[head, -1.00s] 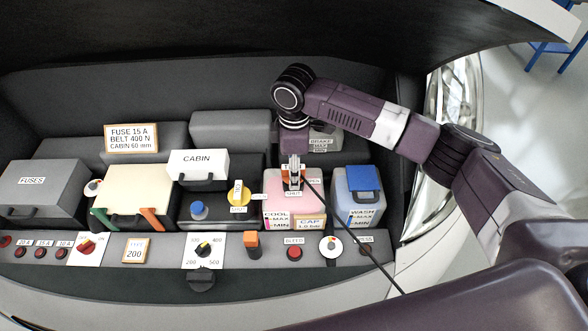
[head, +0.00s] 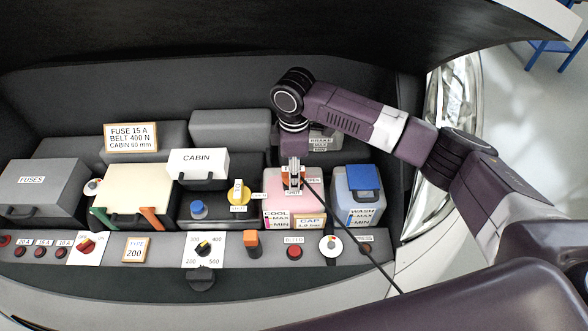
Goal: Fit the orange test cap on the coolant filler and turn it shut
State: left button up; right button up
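The pink coolant tank (head: 275,206), labelled COOL with MAX and MIN marks, stands right of the middle. My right gripper (head: 292,182) points down at its filler, between the OPEN and SHUT labels. Orange of the test cap (head: 286,183) shows around the fingertips, and the gripper appears shut on it. The cap is at the filler's place on top of the tank. The fingers hide the filler neck, so I cannot tell how far the cap is seated or turned. My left gripper is not in view.
A black cable (head: 343,229) runs from the cap toward the lower right. The blue-capped washer tank (head: 358,207) stands close on the right. A yellow dipstick handle (head: 238,193) is on the left. Knobs and buttons line the front panel (head: 330,265).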

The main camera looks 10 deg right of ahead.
jog(key=shift+f, duration=0.55)
jog(key=shift+r, duration=0.15)
jog(key=shift+r, duration=1)
jog(key=shift+r, duration=0.15)
jog(key=shift+f, duration=1.45)
dwell(0.7)
jog(key=o, duration=1.2)
jog(key=shift+c, duration=0.2)
jog(key=shift+o, duration=0.4)
